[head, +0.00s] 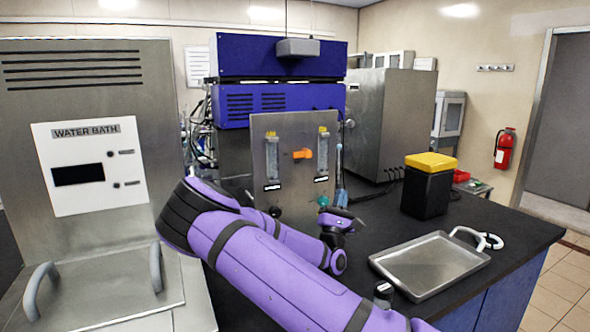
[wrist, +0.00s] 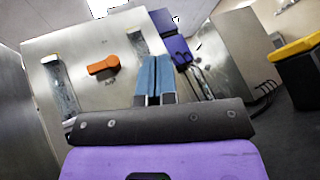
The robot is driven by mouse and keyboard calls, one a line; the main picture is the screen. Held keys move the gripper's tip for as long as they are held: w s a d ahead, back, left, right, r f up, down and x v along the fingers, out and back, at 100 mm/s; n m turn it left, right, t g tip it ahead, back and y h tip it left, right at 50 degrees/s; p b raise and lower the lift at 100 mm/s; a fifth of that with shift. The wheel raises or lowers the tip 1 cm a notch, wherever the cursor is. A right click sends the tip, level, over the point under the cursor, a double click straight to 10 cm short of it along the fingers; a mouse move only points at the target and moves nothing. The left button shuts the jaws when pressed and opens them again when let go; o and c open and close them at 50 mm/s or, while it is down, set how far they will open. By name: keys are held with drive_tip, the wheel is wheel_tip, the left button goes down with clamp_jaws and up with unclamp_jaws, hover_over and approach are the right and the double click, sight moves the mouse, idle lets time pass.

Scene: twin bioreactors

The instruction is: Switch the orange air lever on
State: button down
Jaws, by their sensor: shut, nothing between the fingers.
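The orange lever (head: 302,154) is on an upright grey metal panel (head: 262,205), between two clear flow meters. Its handle lies roughly level in the head view. In the wrist view the lever (wrist: 103,66) is left of my fingers, its handle tilted slightly. My gripper (head: 339,152) points up beside the panel's right edge in the head view, right of the lever. In the wrist view its blue fingers (wrist: 153,62) are together and empty, apart from the lever. The lever's small label is unreadable.
A left flow meter (head: 271,158) and a right one (head: 322,153) flank the lever. A green knob (head: 322,200) sits low on the panel. A black bin with a yellow lid (head: 430,163) and a metal tray (head: 430,264) stand on the dark bench to the right.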

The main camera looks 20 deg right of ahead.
sight(301, 154)
drive_tip(key=w+a+f+n+t+y, duration=0.2)
drive_tip(key=w+a+n+t+y, duration=0.1)
drive_tip(key=n+y, duration=0.5)
drive_tip(key=w+a+f+n+t+y, duration=0.2)
drive_tip(key=n+y, duration=0.5)
drive_tip(key=y, duration=0.6)
drive_tip(key=a+f+t, duration=0.1)
drive_tip(key=a+t, duration=0.1)
drive_tip(key=a, duration=0.1)
drive_tip(key=shift+w+a+n, duration=0.25)
drive_tip(key=shift+w+n, duration=0.15)
drive_tip(key=shift+r, duration=0.1)
drive_tip(key=x, duration=1)
drive_tip(key=shift+w+r, duration=0.1)
wheel_tip(301, 154, up, 3)
drive_tip(key=shift+f, duration=0.1)
drive_tip(key=shift+r, duration=0.45)
